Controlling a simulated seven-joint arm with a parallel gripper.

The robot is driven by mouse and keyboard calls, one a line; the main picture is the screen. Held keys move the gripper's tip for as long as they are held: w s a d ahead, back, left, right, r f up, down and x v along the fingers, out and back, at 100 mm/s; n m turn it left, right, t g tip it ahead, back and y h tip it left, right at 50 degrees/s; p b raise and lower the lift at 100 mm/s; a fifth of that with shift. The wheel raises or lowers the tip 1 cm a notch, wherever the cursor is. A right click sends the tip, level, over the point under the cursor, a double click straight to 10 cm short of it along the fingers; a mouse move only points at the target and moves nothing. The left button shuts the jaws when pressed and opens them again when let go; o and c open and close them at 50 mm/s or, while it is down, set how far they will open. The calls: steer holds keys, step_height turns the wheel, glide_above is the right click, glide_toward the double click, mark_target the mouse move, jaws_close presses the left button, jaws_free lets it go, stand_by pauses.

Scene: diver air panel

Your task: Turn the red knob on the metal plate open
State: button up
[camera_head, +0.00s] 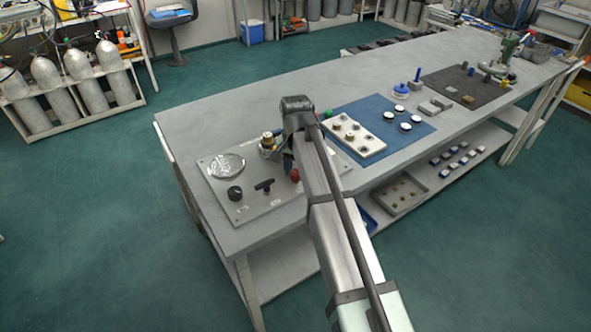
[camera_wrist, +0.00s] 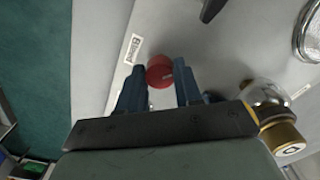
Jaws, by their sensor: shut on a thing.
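The metal plate (camera_head: 243,209) lies flat at the near left end of the long grey table. The red knob (camera_head: 295,175) stands near the plate's right part, partly hidden by my arm in the head view. My gripper (camera_head: 288,164) reaches down at the knob. In the wrist view, the red knob (camera_wrist: 160,68) sits between the two blue fingers of my gripper (camera_wrist: 160,78), which is shut on it. A small printed label (camera_wrist: 131,50) lies beside the knob. The knob's marking and how far it is turned are hard to read.
On the plate are a black round knob (camera_head: 235,193), a black T-handle (camera_head: 264,186), a round gauge (camera_head: 226,165) and a brass-topped fitting (camera_head: 267,143); the fitting (camera_wrist: 281,137) stands close to my gripper's right side. A blue mat (camera_head: 346,108) with a white block (camera_head: 372,148) lies beyond my arm.

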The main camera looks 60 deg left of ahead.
mark_target(296, 172)
steer(key=n, duration=0.6)
steer(key=shift+n, duration=0.3)
stand_by(0.5)
steer(key=o, duration=1)
steer(key=shift+o, duration=0.2)
step_height(296, 172, up, 14)
